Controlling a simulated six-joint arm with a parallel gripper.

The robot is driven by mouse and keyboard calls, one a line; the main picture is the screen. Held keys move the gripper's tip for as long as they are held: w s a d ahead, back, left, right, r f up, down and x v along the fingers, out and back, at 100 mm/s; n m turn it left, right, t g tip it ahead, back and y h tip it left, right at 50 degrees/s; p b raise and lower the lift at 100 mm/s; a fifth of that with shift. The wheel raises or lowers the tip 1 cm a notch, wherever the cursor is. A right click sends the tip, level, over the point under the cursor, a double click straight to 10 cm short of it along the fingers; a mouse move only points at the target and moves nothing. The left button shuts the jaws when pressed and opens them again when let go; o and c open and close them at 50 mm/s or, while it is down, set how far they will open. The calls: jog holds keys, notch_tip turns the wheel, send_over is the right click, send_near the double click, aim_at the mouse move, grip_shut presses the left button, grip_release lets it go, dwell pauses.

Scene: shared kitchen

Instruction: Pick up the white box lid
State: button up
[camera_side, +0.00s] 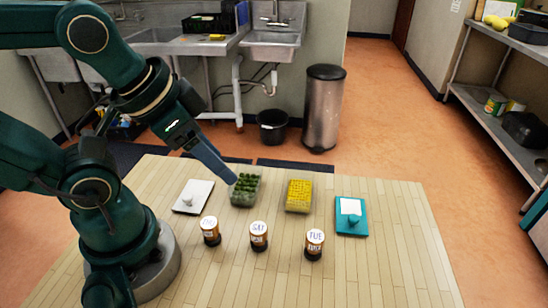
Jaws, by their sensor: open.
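The white box lid (193,197) lies flat on the wooden table at the left, close to my arm, with a small white knob on top. My gripper (230,180) is open and points down to the right. Its tip appears at the left edge of the box with green contents (245,188), to the right of and above the white lid. I cannot tell whether it touches that box. No object shows held in the gripper.
Three labelled jars, left (211,231), middle (258,236) and right (314,244), stand in front. The table's (385,275) front right is clear.

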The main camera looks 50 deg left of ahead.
jog(key=a+f+m+g+y, duration=0.2)
jog(key=a+f+m+g, duration=0.2)
jog(key=a+m, duration=0.15)
jog(key=m+g+y, duration=0.1)
jog(key=m+g, duration=0.2)
jog(key=g, duration=0.2)
send_over(187, 197)
jog(key=w+d, duration=0.2)
jog(key=shift+n, duration=0.25)
jog(key=f, duration=0.6)
jog(key=shift+s+a, duration=0.15)
jog(key=shift+a, duration=0.1)
jog(key=shift+x, duration=2.3)
grip_shut()
